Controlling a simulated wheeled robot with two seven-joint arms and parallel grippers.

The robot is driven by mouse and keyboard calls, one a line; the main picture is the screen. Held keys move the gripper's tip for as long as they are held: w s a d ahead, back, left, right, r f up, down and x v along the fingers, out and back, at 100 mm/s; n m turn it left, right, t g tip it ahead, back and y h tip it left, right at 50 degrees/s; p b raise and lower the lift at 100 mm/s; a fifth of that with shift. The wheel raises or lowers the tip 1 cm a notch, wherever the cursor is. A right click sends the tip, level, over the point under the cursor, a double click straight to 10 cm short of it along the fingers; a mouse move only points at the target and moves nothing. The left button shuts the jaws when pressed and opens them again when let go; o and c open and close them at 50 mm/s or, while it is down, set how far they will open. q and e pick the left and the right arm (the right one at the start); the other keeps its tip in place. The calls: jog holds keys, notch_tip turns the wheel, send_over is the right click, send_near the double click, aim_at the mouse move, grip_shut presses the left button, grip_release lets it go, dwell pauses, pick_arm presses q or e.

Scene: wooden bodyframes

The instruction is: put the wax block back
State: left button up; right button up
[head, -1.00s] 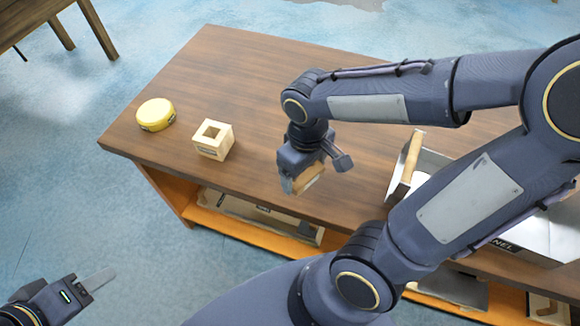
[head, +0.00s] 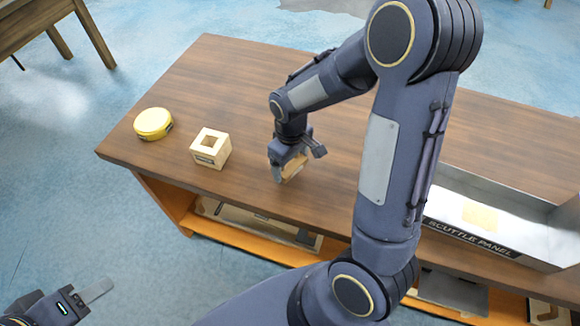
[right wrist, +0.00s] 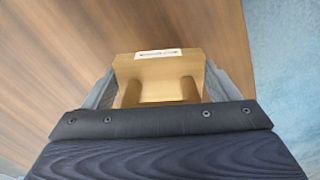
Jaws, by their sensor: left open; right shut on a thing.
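My right gripper (head: 287,171) is shut on a tan block (head: 294,166), low over the table to the right of the wooden cube. In the right wrist view the block (right wrist: 160,72) sits between the fingers, with a white label too small to read and a recess facing the camera. I cannot tell for certain that it is the wax block, nor whether it touches the table. The pale wooden cube (head: 221,153) with a square hole in its top stands upright. My left gripper (head: 88,298) is open and empty at the lower left, away from the table.
A yellow round tin (head: 153,123) stands near the left end of the brown table (head: 225,85). A grey metal tray (head: 480,238) marked "SCUTTLE PANEL" stands at the right with a yellowish patch inside. My right arm covers much of the table's middle right. An orange shelf holds parts below.

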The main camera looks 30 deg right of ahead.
aim_at(290, 169)
jog(key=shift+w+f, duration=0.15)
jog(key=shift+f, duration=0.8)
jog(key=shift+w+f, duration=0.1)
jog(key=shift+f, duration=0.8)
jog(key=shift+f, duration=0.2)
jog(key=o, duration=0.8)
